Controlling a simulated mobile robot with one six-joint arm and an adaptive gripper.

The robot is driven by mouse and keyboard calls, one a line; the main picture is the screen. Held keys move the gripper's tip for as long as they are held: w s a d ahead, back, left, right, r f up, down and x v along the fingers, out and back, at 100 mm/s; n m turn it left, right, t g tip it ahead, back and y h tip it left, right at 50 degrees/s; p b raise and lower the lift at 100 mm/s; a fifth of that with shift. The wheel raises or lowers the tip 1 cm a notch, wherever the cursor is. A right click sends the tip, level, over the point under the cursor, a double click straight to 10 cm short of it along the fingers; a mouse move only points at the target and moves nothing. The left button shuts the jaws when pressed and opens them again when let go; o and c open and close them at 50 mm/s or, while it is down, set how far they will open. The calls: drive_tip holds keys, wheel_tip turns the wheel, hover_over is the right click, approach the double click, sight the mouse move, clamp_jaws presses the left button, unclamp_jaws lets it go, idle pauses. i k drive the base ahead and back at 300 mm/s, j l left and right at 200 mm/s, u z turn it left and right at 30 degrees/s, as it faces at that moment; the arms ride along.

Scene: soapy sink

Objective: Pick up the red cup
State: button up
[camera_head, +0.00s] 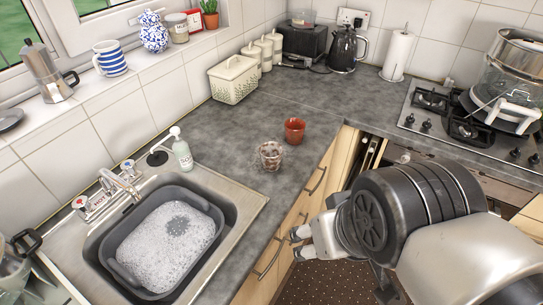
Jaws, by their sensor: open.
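The red cup (295,131) stands upright on the grey countertop, near its front edge by the inner corner. A clear glass (270,155) with something brownish in it stands just in front and to the left of the cup. My gripper (297,244) is open and empty. It appears in front of the counter's drawer fronts, below and apart from the cup in the picture, with its fingers pointing left. My own arm fills the lower right.
A sink (246,205) with a grey basin of suds (117,235) lies at the lower left. A soap bottle (182,152) stands behind it. A cream bread bin (233,80), a black kettle (345,50) and a hob (415,118) with pots line the back. Countertop around the cup is mostly clear.

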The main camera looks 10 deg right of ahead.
sight(294, 128)
drive_tip(key=k+j+u, duration=0.1)
drive_tip(key=u, duration=1)
drive_tip(key=i+l+z, duration=0.5)
drive_tip(key=i+l, duration=0.2)
